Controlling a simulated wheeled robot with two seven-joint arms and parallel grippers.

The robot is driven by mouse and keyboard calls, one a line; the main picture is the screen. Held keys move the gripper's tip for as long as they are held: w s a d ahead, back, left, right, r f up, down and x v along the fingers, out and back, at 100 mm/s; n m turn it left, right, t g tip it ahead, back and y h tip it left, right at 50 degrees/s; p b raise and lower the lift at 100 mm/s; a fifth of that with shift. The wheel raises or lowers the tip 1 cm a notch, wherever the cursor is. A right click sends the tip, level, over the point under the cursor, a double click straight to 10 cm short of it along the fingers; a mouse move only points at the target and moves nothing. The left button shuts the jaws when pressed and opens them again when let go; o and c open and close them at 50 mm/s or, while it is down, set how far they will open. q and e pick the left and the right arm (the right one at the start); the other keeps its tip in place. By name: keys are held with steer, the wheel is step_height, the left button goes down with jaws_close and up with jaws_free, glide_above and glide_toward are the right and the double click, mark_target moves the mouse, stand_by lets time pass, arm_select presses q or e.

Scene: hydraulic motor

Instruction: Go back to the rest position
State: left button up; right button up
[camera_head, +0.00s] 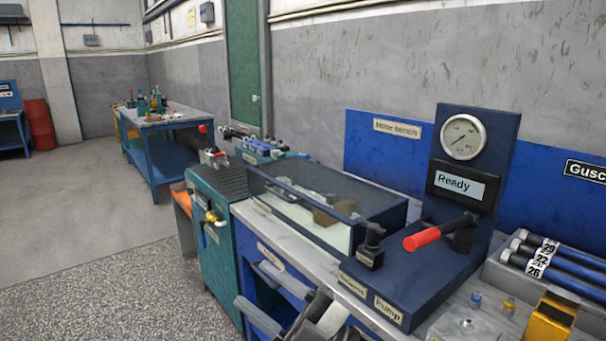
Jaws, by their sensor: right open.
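My right gripper (318,314) shows at the bottom edge, in front of the bench's blue drawers, cut off by the frame. It is open, and I see nothing between its fingers. It is below and left of the pump unit (400,275), apart from the red-handled lever (428,238). My left gripper is not in view.
A glass-topped test box (370,212) stands on the hose bench (286,229). A gauge (463,137) and a "Ready" display (460,184) sit on the upright panel. Numbered hoses (560,265) lie at right. The floor (90,220) at left is clear towards a blue table (165,155).

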steer(key=d+f+m+t+h, duration=0.7)
steer(key=f+m+t+h, duration=0.15)
steer(key=m, duration=0.45)
steer(key=s+d+f+m+g+h, duration=0.3)
steer(key=s+d+f+m+h, duration=0.2)
steer(key=f, duration=0.4)
steer(key=s+d+f+m+g+h, duration=0.4)
steer(key=s+d+f, duration=0.3)
steer(key=s+f, duration=0.2)
steer(key=shift+s+m+h, duration=0.45)
steer(key=shift+m, duration=0.15)
